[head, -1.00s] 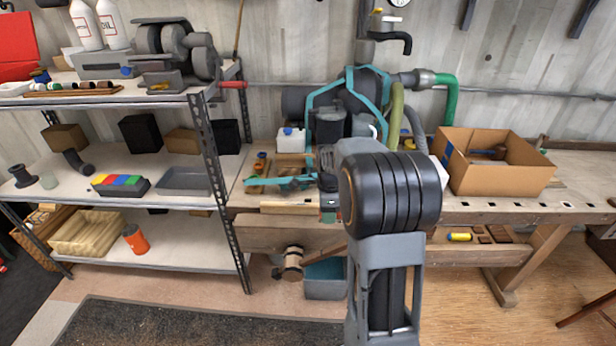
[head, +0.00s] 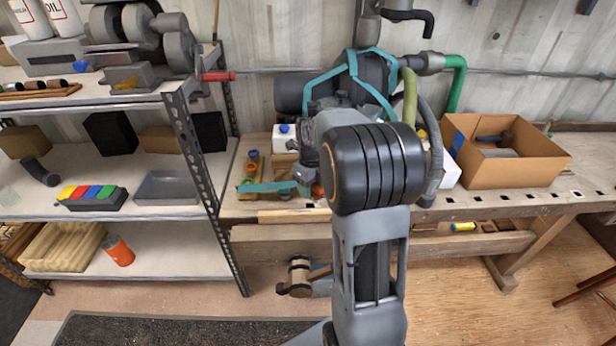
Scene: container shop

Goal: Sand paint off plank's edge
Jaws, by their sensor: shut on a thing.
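My gripper (head: 309,180) is over the front part of the workbench, partly hidden behind my dark wrist joint. It is shut on a mostly hidden thing; a small reddish-orange patch (head: 318,191) shows beside the fingers. A flat teal strip (head: 266,187) lies to the left of the gripper over the bench; I cannot tell whether they touch. A pale wooden plank (head: 292,216) lies along the bench's front edge, just below the gripper in the picture. Its right end is behind my arm. I cannot make out paint on its edge.
A cardboard box (head: 512,170) stands on the bench at right. A metal shelf unit (head: 190,150) stands close on the left. A mallet (head: 298,276) hangs below the bench front. A machine with hoses (head: 296,92) stands behind. Floor at lower right is mostly clear.

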